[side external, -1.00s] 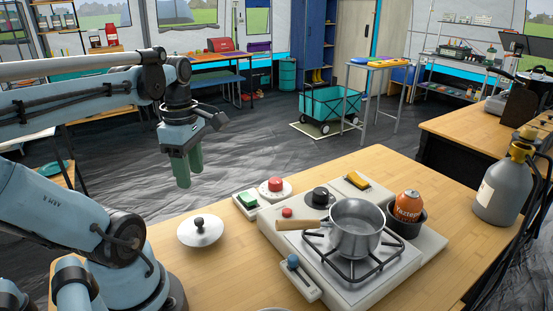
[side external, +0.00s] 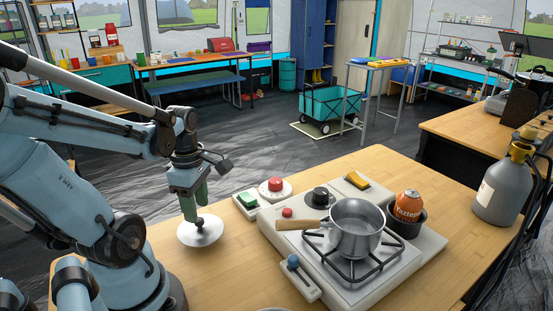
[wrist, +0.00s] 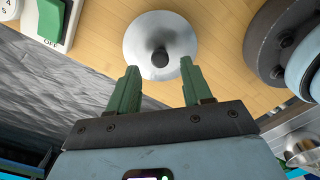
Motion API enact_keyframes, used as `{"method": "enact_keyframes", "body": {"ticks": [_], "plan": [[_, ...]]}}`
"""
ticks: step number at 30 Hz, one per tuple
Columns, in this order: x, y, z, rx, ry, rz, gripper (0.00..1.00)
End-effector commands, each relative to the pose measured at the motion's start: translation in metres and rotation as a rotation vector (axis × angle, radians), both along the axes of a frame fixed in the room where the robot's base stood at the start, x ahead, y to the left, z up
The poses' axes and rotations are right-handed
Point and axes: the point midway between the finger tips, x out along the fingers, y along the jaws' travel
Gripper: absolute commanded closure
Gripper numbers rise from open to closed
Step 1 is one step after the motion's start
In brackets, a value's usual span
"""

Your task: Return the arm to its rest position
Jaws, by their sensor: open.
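My gripper (side external: 194,211) points down over the round metal lid (side external: 186,235) on the wooden table, left of the stove. In the wrist view my gripper (wrist: 158,66) has its two green fingers apart. The lid (wrist: 137,40) with its dark knob (wrist: 160,57) shows beyond the fingertips, and the knob lies in line with the gap between them. Nothing is held. I cannot tell whether the fingers touch the knob.
The stove (side external: 277,218) carries a steel pot (side external: 357,228) with a wooden handle. A green switch (side external: 247,200) and a red knob (side external: 275,185) sit at its left. A yellow sponge (side external: 356,180), an orange can (side external: 408,205) and a grey bottle (side external: 498,192) stand farther right.

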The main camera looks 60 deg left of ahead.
Motion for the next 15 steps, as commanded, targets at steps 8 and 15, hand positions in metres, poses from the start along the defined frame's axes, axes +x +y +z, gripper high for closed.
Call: {"method": "enact_keyframes", "body": {"ticks": [8,15], "plan": [[0.001,0.001,-0.021,0.000,0.000,0.000,0.51],[0.000,0.000,-0.030,0.000,0.000,0.000,0.51]]}}
